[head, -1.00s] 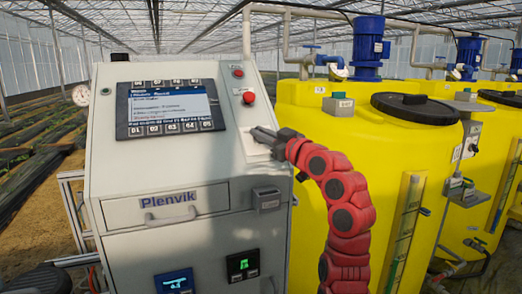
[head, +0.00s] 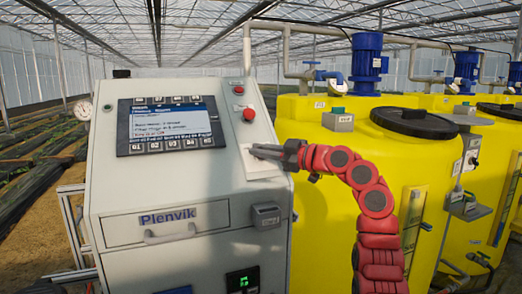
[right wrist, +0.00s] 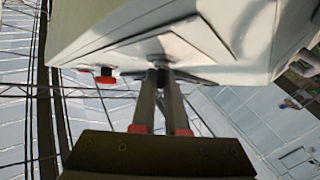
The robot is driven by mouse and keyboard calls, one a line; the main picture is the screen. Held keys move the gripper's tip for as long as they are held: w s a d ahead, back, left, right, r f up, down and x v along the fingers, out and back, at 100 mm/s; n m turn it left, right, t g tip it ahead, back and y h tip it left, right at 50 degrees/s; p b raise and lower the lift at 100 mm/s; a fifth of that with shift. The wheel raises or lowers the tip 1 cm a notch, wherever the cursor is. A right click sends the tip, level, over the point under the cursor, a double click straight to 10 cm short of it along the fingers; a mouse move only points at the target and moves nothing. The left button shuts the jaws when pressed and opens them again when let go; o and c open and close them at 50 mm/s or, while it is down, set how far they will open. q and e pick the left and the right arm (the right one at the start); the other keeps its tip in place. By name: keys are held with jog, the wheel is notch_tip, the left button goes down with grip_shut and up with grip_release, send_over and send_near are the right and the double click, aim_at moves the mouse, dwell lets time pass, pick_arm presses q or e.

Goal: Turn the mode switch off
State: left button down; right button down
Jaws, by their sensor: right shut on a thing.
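The mode switch (right wrist: 160,59) is on the sloping panel of the grey Plenvik control cabinet (head: 215,215), below the red button. In the right wrist view its round base shows just beyond my fingertips. My right gripper (head: 254,150) reaches in from the right with its fingers on the switch, hiding most of it in the head view. In the right wrist view my right gripper (right wrist: 158,78) is shut on the switch. The switch's pointing direction cannot be made out. My left gripper is not in view.
A red mushroom button (head: 249,114) and a smaller red button (head: 238,90) sit just above the switch. A lit display (head: 170,123) is to the left. Yellow tanks (head: 320,220) with blue motors (head: 368,60) stand close on the right.

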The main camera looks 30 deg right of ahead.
jog(key=shift+r, duration=0.1)
jog(key=c, duration=0.9)
grip_release()
jog(key=shift+c, duration=0.2)
jog(key=v, duration=1.7)
jog(key=shift+s+b, duration=0.15)
jog(key=shift+b, duration=0.2)
